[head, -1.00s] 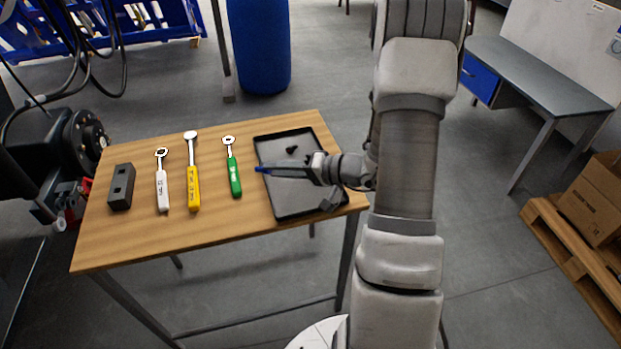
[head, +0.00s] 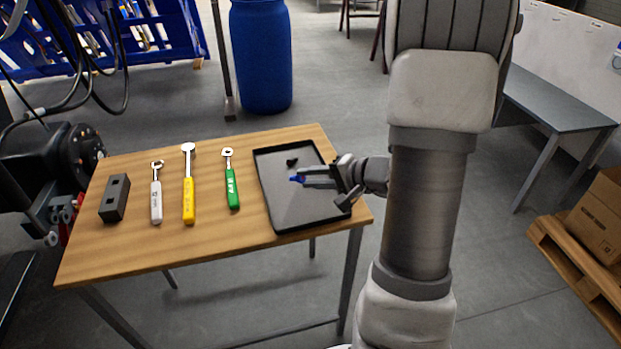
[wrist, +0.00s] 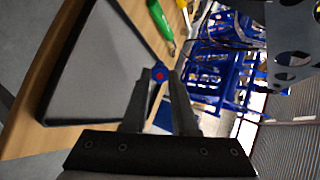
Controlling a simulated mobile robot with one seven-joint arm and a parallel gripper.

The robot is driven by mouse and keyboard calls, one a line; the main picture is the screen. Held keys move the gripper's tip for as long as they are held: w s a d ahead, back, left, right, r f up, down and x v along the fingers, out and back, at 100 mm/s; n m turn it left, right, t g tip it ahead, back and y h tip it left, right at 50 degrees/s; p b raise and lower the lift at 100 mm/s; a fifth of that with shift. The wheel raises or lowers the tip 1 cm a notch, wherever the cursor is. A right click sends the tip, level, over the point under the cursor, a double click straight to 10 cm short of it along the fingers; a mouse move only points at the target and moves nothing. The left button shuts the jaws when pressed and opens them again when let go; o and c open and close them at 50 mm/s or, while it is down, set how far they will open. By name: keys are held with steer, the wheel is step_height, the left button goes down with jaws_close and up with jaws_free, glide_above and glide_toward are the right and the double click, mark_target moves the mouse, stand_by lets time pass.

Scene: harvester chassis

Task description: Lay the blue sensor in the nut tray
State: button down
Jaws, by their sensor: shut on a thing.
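The blue sensor (head: 297,179) is held at the tips of my gripper (head: 303,178), over the nut tray. In the wrist view the sensor (wrist: 159,75) shows as a small blue end with a red centre between the two fingertips (wrist: 158,82). The nut tray (head: 283,222) is a black, shallow, rimmed tray on the right part of the wooden table; it also shows in the wrist view (wrist: 95,70). A small dark piece (head: 292,162) lies in the tray beyond the sensor. I cannot tell whether the sensor touches the tray floor.
Left of the tray on the table (head: 150,250) lie a green wrench (head: 232,188), a yellow-handled tool (head: 189,200), a white-handled wrench (head: 156,200) and a dark block (head: 115,198). A blue barrel (head: 262,60) stands behind. Bare wood remains along the table's front.

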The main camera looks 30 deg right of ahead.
mark_target(312, 217)
steer(key=shift+f+b, duration=0.15)
steer(key=shift+b, duration=0.4)
step_height(312, 217, down, 9)
steer(key=b, duration=1)
steer(key=c, duration=0.6)
jaws_free()
steer(key=shift+s, duration=0.1)
steer(key=shift+s, duration=0.1)
steer(key=p+v, duration=0.3)
steer(key=v, duration=1.4)
steer(key=shift+s, duration=0.1)
